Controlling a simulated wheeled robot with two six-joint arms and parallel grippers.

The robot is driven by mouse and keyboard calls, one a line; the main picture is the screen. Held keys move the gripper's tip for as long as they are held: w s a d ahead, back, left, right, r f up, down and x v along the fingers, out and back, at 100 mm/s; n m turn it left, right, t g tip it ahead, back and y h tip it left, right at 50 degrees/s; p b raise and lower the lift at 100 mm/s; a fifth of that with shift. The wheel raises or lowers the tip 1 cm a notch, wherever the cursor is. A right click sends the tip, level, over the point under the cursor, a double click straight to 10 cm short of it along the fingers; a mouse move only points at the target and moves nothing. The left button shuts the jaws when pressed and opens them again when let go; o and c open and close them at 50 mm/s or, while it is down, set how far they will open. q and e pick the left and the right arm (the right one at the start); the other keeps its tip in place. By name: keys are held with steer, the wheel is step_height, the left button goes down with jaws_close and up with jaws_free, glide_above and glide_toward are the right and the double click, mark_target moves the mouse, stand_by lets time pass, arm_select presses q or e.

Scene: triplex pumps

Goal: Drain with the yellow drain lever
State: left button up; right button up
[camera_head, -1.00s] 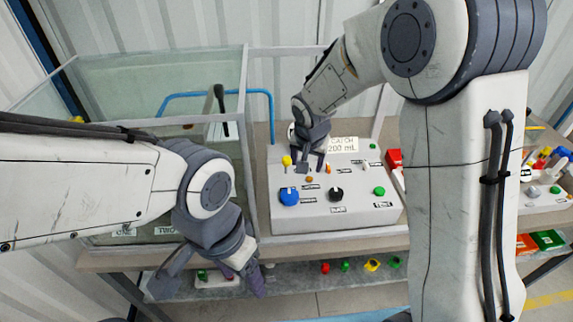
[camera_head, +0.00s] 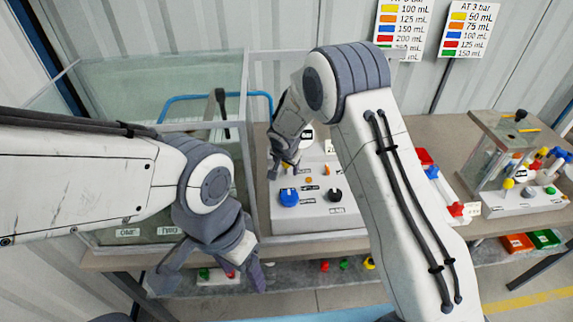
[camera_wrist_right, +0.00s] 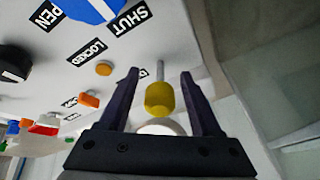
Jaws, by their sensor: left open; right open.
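The yellow drain lever (camera_wrist_right: 160,98) is a yellow knob on a thin metal stem, rising from the pale control panel (camera_head: 345,215). In the right wrist view my right gripper (camera_wrist_right: 160,76) is open, with the yellow knob between its two dark fingers and a gap on both sides. In the head view the right gripper (camera_head: 283,172) is at the panel's upper left and mostly hides the lever. My left gripper (camera_head: 206,280) is open and empty, low in front of the glass tank.
A blue knob (camera_head: 289,197) and a black knob (camera_head: 335,195) sit close to the right gripper. An orange button (camera_wrist_right: 104,68) is beside its fingers. The glass tank (camera_head: 100,85) stands left of the panel. A second small rig (camera_head: 525,195) stands at the right.

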steer(key=shift+w+f, duration=0.15)
steer(key=shift+f, duration=0.05)
steer(key=shift+c, duration=0.3)
jaws_close()
steer(key=shift+r, duration=0.1)
stand_by(1.0)
